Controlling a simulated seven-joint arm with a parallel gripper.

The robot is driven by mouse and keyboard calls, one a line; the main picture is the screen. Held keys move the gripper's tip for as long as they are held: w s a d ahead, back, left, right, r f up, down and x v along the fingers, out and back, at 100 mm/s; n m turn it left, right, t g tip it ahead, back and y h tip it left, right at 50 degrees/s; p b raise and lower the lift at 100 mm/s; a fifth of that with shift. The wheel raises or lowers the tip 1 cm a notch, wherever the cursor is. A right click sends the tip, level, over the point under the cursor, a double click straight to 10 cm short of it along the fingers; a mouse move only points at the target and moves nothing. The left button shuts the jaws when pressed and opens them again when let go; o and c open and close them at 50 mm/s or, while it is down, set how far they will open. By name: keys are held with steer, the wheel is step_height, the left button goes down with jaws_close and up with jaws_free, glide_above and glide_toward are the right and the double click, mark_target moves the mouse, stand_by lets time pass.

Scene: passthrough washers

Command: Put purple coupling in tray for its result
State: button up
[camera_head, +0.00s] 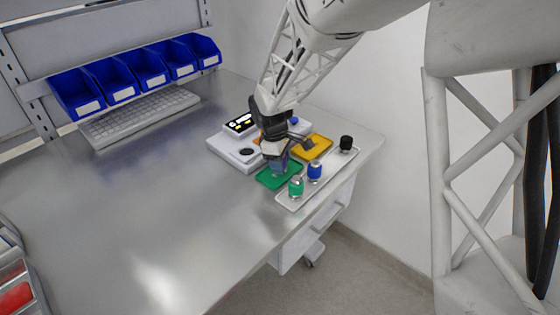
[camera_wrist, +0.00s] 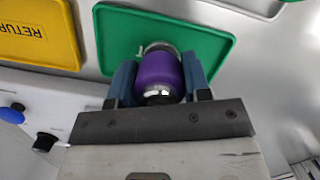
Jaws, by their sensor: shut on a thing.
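The purple coupling (camera_wrist: 160,75) is held between the two fingers of my gripper (camera_wrist: 160,82) in the wrist view. It has metal ends and lies over the green tray (camera_wrist: 218,45). I cannot tell whether it touches the tray floor. In the head view my gripper (camera_head: 279,160) is low over the green tray (camera_head: 268,182), and the coupling is mostly hidden by the fingers. A yellow tray (camera_head: 318,142) lies beside the green one; its lettering, partly cut off, reads "RETUR" in the wrist view (camera_wrist: 50,50).
A white device (camera_head: 228,152) with a display (camera_head: 240,123) stands behind the green tray. A pale tray (camera_head: 290,203) at the table edge holds green (camera_head: 296,187), blue (camera_head: 314,171) and black (camera_head: 346,143) couplings. Blue bins (camera_head: 112,80) line the back.

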steer(key=shift+f, duration=0.15)
steer(key=o, duration=1.1)
step_height(320, 180, up, 12)
steer(key=a, duration=0.1)
steer(key=shift+w+a, duration=0.35)
stand_by(0.4)
